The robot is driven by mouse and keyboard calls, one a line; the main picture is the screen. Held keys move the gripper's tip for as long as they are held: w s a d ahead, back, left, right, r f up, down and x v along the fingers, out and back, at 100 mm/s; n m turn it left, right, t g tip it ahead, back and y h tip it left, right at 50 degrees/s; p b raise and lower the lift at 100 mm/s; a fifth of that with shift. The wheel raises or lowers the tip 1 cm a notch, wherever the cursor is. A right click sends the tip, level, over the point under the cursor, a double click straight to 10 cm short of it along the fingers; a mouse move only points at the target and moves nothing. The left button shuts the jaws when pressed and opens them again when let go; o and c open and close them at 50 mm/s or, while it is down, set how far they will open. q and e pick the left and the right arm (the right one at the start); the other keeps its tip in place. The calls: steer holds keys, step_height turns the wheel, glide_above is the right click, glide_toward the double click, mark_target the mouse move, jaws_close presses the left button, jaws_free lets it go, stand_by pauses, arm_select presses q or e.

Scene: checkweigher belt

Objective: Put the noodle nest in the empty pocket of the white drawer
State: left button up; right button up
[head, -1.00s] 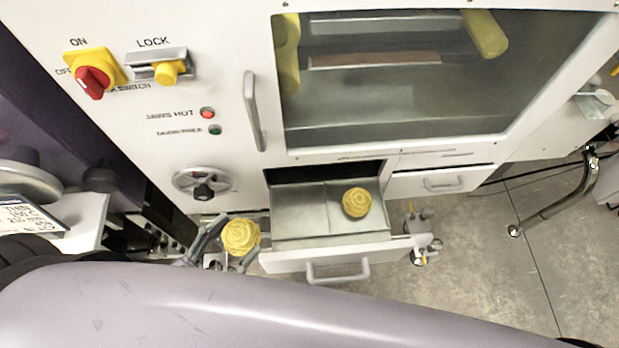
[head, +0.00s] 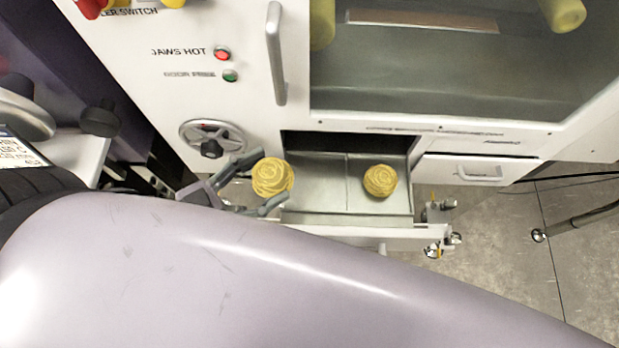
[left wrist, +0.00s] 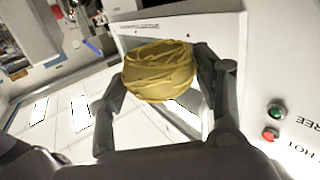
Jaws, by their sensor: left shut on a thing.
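A yellow noodle nest (head: 272,177) is gripped between the fingers of my left gripper (head: 268,181). It also shows in the left wrist view (left wrist: 158,72), between both fingers. In the head view the held nest appears at the left edge of the open white drawer (head: 350,232). The drawer's metal tray is split by a divider into two pockets. The left pocket (head: 318,185) looks empty. A second noodle nest (head: 380,181) sits in the right pocket. My arm hides the drawer's front handle. My right gripper is not in view.
A vertical door handle (head: 275,55) and a handwheel (head: 210,140) stick out of the white machine left of and above the drawer. A closed drawer (head: 478,171) is at the right. Open floor (head: 510,255) lies to the right.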

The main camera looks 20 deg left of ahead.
arm_select(q)
steer(key=p, duration=0.1)
glide_above(310, 185)
steer(key=f, duration=0.6)
steer(key=shift+s+a+f, duration=0.2)
step_height(310, 185, down, 4)
steer(key=shift+f+b, duration=0.1)
steer(key=shift+b, duration=0.25)
steer(key=shift+w+d+f, duration=0.15)
steer(key=shift+f, duration=0.15)
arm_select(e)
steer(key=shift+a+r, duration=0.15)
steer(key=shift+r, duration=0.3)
arm_select(q)
steer(key=shift+f, duration=0.6)
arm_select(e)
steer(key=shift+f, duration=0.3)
